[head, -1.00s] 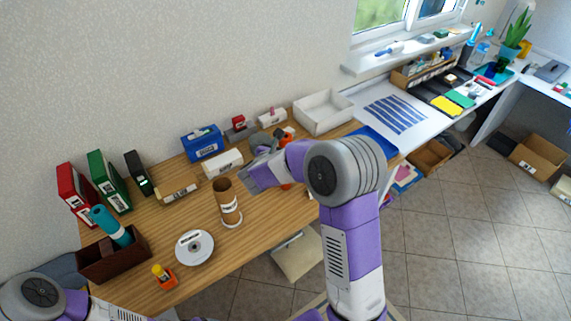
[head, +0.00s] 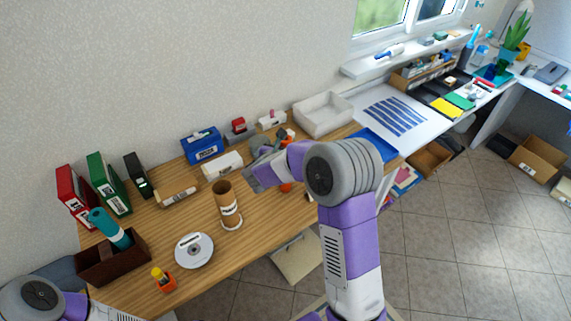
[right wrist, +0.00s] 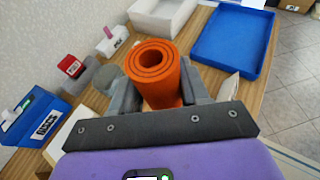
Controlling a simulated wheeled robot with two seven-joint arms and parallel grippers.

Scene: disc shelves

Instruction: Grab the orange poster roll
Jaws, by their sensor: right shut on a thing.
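The orange poster roll (right wrist: 158,76) is upright in the right wrist view, its coiled open end facing the camera. My right gripper (right wrist: 158,95) is shut on it, with one grey finger on each side. In the head view, my right gripper (head: 268,163) is over the back half of the wooden desk and mostly hides the roll; only small orange parts (head: 286,187) show. I cannot tell whether the roll's lower end touches the desk. My left arm shows at the lower left of the head view, but its gripper is out of frame.
A brown cardboard tube (head: 227,197) stands left of my right gripper. A white box (head: 222,164), a blue box (head: 202,147), a white tray (head: 323,122) and a blue tray (right wrist: 232,47) are nearby. A disc (head: 194,250) lies at the desk's front left.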

